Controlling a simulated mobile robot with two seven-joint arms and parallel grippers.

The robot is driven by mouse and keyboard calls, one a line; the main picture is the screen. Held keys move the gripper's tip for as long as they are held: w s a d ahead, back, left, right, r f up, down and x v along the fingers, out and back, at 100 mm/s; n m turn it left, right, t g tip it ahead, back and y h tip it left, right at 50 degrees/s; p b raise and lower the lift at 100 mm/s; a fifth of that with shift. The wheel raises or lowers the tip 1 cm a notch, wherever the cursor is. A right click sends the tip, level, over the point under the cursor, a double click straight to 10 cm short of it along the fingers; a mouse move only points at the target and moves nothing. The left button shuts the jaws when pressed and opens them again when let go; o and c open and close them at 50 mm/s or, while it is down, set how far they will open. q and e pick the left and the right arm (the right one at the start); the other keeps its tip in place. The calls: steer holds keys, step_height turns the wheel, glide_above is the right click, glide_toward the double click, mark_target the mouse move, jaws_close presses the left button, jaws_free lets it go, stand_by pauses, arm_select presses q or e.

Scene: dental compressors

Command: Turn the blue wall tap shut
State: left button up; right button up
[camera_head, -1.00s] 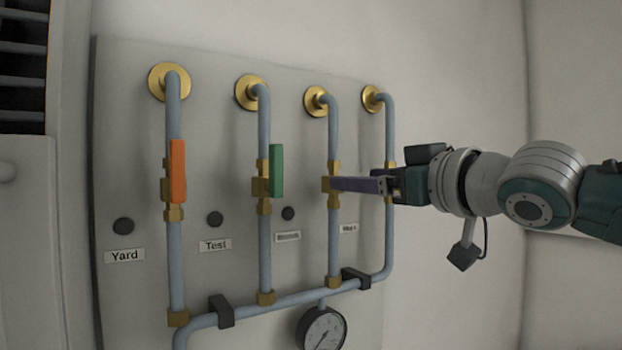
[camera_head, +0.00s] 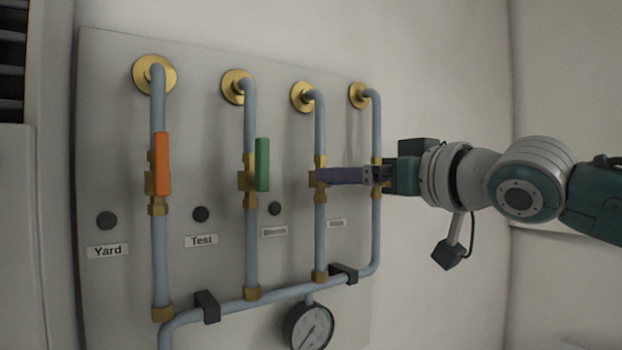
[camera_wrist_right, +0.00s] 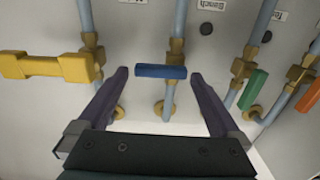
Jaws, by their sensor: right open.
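The blue tap handle (camera_wrist_right: 161,71) shows in the right wrist view. It lies crosswise over its pipe (camera_wrist_right: 169,103). My right gripper (camera_head: 321,177) is open, with its purple fingers one on each side of the blue handle in the right wrist view. I cannot tell whether either finger touches it. In the head view the gripper reaches in from the right to the third pipe's brass valve (camera_head: 320,192), and the fingers hide the blue handle. My left gripper is not in view.
An orange handle (camera_head: 162,164) and a green handle (camera_head: 262,164) lie along their pipes to the left. A yellow handle (camera_wrist_right: 47,67) lies crosswise on the neighbouring pipe. A gauge (camera_head: 308,327) hangs below. A black clamp (camera_head: 343,273) holds the lower pipe.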

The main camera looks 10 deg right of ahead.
steer(key=b+v, duration=0.7)
steer(key=v, duration=0.2)
steer(key=shift+s, duration=0.2)
steer(key=s+a+f+g+h, duration=0.2)
steer(key=s+f+g, duration=0.15)
steer(key=f, duration=0.85)
steer(key=s+a+f+g+h, duration=0.1)
steer(key=s+a+f+g, duration=0.3)
steer(key=f, duration=0.8)
steer(key=s+d+f+m+g+h, duration=0.1)
steer(key=s+f+g, duration=0.2)
steer(key=s+f, duration=0.3)
steer(key=s+d+f+g+h, duration=0.2)
steer(key=s+f, duration=0.4)
steer(key=s, duration=0.9)
steer(key=shift+f+m+g+p, duration=0.25)
steer(key=shift+m+g+p, duration=0.15)
steer(key=shift+g, duration=0.05)
